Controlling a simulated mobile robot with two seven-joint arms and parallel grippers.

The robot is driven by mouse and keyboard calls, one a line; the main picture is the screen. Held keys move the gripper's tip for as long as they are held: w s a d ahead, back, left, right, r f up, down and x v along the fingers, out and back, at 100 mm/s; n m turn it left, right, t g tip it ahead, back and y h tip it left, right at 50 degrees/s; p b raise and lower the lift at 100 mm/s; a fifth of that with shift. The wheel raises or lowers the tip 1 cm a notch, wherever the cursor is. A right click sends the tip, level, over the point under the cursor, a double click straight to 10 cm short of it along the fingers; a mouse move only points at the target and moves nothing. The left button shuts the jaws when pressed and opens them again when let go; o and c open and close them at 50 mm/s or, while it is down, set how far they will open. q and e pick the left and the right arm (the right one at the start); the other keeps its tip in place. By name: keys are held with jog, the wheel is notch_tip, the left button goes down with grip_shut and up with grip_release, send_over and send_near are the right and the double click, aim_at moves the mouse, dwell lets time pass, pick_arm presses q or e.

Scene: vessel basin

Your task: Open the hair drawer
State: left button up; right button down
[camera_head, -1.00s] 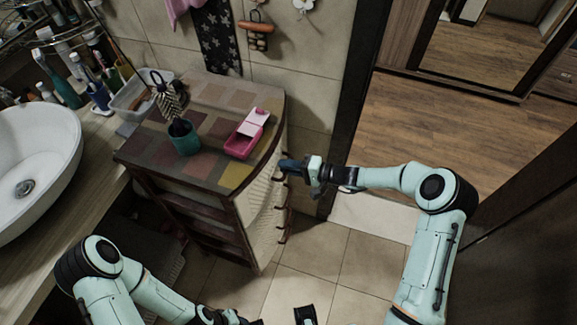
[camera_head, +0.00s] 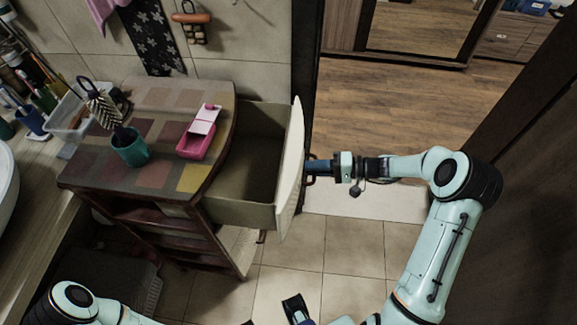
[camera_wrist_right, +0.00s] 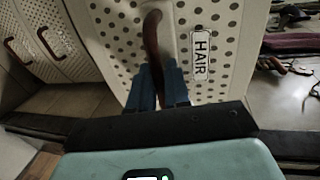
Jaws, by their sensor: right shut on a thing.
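The hair drawer (camera_head: 250,165) is the top drawer of the cabinet and stands well out of it, with its empty-looking inside visible from above. Its curved, dotted white front (camera_wrist_right: 215,30) carries a "HAIR" label (camera_wrist_right: 201,53) in the right wrist view. My right gripper (camera_head: 312,168) is at the outer side of this front. In the right wrist view its blue fingers (camera_wrist_right: 158,88) are shut on the curved brown drawer handle (camera_wrist_right: 153,40). My left gripper (camera_head: 297,310) shows only partly at the bottom edge, and its jaws are unclear.
The cabinet top (camera_head: 155,95) holds a green cup (camera_head: 130,150) with a hairbrush and an open pink box (camera_head: 198,140). A dark door frame (camera_head: 305,60) stands close behind the drawer. Tiled floor (camera_head: 290,265) in front is clear.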

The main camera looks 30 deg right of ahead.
jog(key=f+v, duration=0.1)
jog(key=v, duration=0.8)
jog(key=shift+f, duration=0.4)
jog(key=shift+d, duration=0.15)
jog(key=c, duration=1.3)
grip_release()
jog(key=v, duration=1.3)
jog(key=shift+s+d+b, duration=0.1)
jog(key=shift+b, duration=0.3)
